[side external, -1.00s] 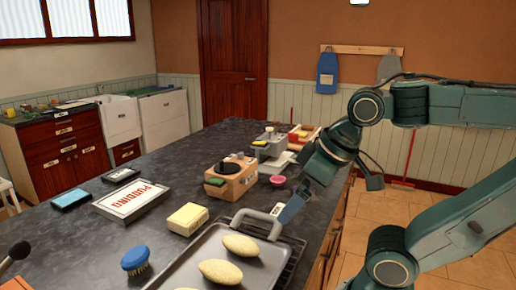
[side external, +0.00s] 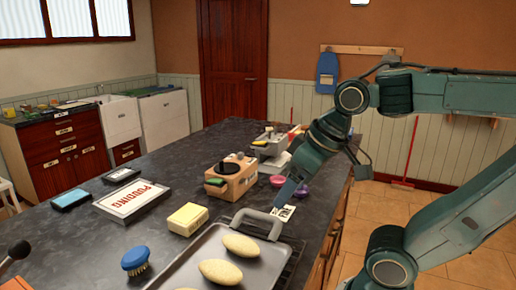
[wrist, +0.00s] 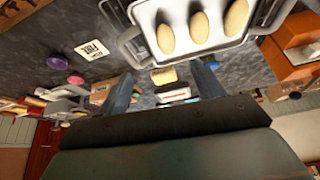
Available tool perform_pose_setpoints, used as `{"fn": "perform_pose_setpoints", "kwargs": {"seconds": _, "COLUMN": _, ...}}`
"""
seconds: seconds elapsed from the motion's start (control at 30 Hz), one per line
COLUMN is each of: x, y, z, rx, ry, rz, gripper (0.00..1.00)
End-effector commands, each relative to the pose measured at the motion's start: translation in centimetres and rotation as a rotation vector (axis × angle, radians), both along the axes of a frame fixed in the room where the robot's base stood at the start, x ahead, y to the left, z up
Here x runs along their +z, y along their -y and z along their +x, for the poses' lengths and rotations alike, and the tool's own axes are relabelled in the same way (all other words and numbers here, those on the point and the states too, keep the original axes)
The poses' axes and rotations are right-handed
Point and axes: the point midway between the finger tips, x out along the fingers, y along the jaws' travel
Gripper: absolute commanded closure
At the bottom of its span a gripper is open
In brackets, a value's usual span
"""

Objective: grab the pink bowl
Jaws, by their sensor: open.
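The pink bowl (side external: 277,180) is small and sits on the dark countertop, just right of the brown box in the side external view. It also shows left of my fingers in the wrist view (wrist: 76,79). A purple bowl (side external: 302,190) stands to the right of the pink one.
A metal tray (side external: 190,270) with several oval loaves lies in front. A pudding box (side external: 132,201) lies farther left.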

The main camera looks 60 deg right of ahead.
Motion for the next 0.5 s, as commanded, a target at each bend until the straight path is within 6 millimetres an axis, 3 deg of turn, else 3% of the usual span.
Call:
{"fn": "perform_pose_setpoints", "kwargs": {"seconds": 0.27, "x": 1.8, "y": 2.3, "z": 4.6, "rx": -0.194, "ry": -0.077, "rz": 0.07, "gripper": 0.33}}
{"fn": "perform_pose_setpoints", "kwargs": {"seconds": 0.5, "x": 2.6, "y": 5.7, "z": 9.0, "rx": -0.386, "ry": -0.145, "rz": 0.138, "gripper": 0.33}}
